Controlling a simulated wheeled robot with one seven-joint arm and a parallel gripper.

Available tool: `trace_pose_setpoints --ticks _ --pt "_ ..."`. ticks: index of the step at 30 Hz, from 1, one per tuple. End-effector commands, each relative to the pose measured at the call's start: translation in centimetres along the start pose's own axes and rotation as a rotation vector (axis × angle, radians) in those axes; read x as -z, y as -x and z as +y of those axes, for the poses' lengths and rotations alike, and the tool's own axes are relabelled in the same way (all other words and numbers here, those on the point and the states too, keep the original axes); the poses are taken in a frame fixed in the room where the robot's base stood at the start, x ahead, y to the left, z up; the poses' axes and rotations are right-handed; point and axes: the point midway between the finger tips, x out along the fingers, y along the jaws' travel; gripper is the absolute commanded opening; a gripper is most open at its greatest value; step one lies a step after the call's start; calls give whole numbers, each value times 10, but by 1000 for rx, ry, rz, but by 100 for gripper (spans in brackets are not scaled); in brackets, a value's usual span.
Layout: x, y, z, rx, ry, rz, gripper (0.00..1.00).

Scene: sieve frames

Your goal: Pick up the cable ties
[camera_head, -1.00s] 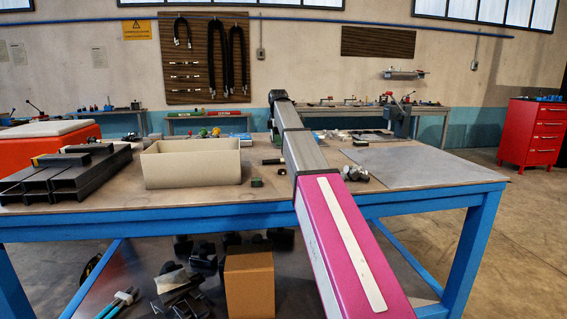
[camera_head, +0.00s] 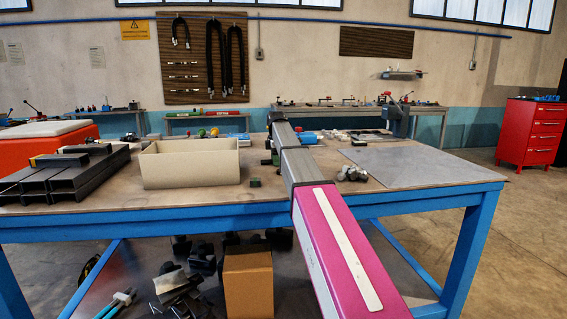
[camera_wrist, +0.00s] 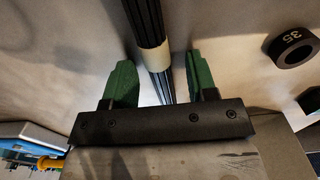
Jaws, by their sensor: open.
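The cable ties (camera_wrist: 148,22) show in the wrist view as a dark, ribbed bundle with a pale band around it. The bundle runs from the top edge down between the two green fingers of my gripper (camera_wrist: 161,82). The fingers stand apart, one on each side, with visible gaps to the bundle. Its lower end is hidden behind the dark gripper bar. In the head view my arm hides most of the gripper, and I cannot make out the bundle clearly.
A beige open box (camera_head: 190,168) stands left of my arm on the workbench (camera_head: 110,205). Dark metal profiles (camera_head: 62,172) lie farther left. Metal fittings (camera_head: 352,173) and a grey plate (camera_head: 425,166) are on the right. A black ring marked 35 (camera_wrist: 292,48) lies near my gripper.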

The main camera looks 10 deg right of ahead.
Motion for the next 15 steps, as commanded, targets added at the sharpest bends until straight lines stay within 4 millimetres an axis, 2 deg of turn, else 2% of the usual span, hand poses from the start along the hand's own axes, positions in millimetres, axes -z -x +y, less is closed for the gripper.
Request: trace_pose_setpoints --ticks 1,5,15 --pt "0 0 0 0 0 0 43" --pt "0 0 0 0 0 0 0" --pt "0 3 0 0 0 0 0"
